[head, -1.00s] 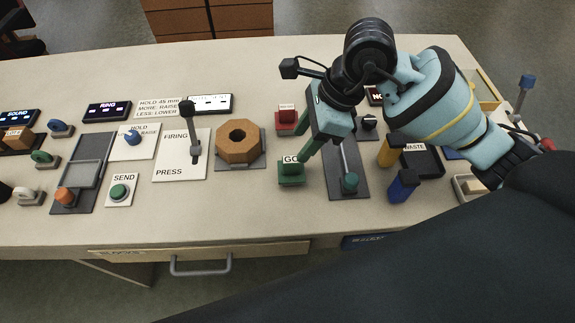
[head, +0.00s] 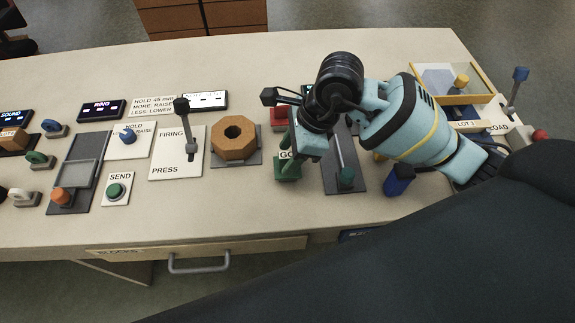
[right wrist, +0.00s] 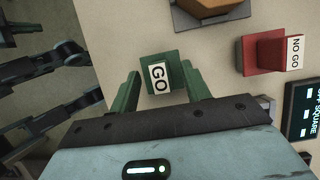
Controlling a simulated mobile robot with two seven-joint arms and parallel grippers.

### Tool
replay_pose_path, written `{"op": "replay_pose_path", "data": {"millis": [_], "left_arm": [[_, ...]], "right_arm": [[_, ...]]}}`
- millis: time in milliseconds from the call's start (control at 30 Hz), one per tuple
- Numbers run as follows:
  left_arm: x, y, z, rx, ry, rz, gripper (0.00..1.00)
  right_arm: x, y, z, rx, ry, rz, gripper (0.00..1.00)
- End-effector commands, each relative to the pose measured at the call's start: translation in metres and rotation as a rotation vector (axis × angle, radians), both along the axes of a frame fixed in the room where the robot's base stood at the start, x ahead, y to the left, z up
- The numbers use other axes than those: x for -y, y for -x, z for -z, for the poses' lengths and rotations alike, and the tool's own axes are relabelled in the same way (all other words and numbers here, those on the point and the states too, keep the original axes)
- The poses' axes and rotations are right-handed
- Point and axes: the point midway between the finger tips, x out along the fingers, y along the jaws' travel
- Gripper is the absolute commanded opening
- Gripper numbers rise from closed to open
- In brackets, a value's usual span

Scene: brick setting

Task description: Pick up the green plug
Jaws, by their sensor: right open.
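In the right wrist view the green plug (right wrist: 161,58) lies between the fingertips. My right gripper (head: 291,151) is open and comes down over it from above, partly hiding it. In the right wrist view my right gripper (right wrist: 160,72) has one green finger on each side of the plug, with gaps showing, so it does not hold it.
A red NO GO block (head: 279,118) stands just behind the green plug, and also shows in the right wrist view (right wrist: 266,52). A slider plate (head: 345,160) is to the right, with a blue peg (head: 399,180) beyond.

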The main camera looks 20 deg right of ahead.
Motion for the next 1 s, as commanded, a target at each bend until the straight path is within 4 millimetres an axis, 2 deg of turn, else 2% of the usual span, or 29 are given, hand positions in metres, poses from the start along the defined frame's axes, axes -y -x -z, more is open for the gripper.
{"op": "replay_pose_path", "data": {"millis": [100,367,733,1000], "left_arm": [[-0.0001,0.0001,0.0006,0.0,0.0,0.0,0.0],[-0.0001,-0.0031,0.0003,0.005,-0.001,0.0,0.0],[-0.0003,-0.0062,0.0001,0.011,-0.001,0.0,0.0],[-0.0004,-0.006,0.0001,0.011,-0.001,0.0,0.0]], "right_arm": [[-0.0037,-0.0005,0.0097,-0.002,0.0,0.0,0.47],[-0.0041,-0.001,0.0112,0.0,0.001,0.0,0.47],[-0.0041,-0.0011,0.0109,0.0,0.001,0.0,0.0],[-0.0041,-0.0014,0.0092,0.001,0.0,-0.001,0.0]]}}
